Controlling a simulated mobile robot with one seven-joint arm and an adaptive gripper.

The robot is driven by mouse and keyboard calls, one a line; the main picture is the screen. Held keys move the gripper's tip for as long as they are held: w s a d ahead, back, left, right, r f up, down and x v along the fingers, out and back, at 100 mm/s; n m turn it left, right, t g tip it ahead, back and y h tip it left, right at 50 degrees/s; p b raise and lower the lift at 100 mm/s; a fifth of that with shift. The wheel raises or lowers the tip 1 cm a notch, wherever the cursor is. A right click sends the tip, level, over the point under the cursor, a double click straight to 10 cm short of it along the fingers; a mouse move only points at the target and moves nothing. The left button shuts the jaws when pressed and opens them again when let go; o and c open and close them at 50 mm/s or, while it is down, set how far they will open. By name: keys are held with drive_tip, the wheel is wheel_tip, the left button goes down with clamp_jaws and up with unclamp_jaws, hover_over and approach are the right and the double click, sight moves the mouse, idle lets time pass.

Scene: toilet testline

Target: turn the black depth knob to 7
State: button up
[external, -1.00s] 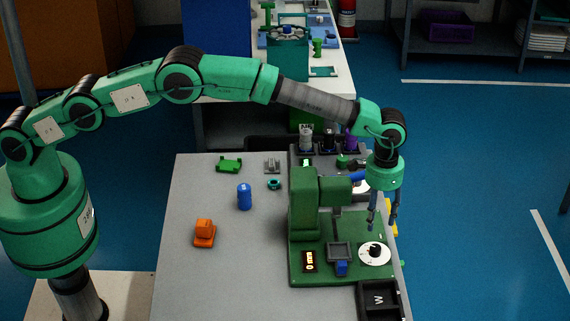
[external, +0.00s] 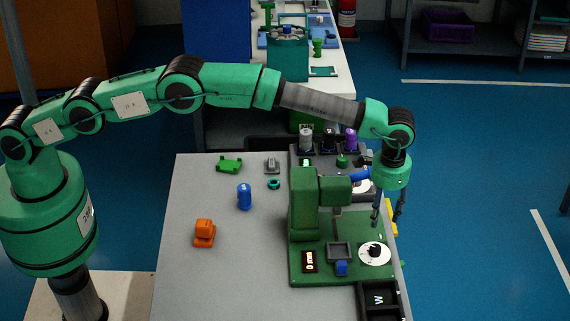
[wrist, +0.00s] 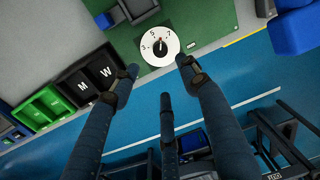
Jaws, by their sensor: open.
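The black depth knob (external: 375,248) stands on a white round dial (external: 368,261) at the front right of the green press base. In the wrist view the knob (wrist: 163,42) sits at the centre of the dial (wrist: 149,59), which shows 3, 5 and 7. A small orange mark is on the knob, but its exact setting is too small to read. My gripper (external: 388,219) is open and empty above the dial, apart from the knob. In the wrist view its fingers (wrist: 158,68) are spread below the dial.
The green press (external: 305,205) stands left of my gripper, with a display (external: 310,261) reading 0 mm. Black bins (external: 378,300) marked W and M are in front.

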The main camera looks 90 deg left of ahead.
sight(376, 247)
drive_tip(key=shift+f, duration=0.1)
drive_tip(key=f, duration=0.4)
drive_tip(key=f+b, duration=0.1)
drive_tip(key=f, duration=0.8)
drive_tip(key=shift+a+f, duration=0.3)
clamp_jaws()
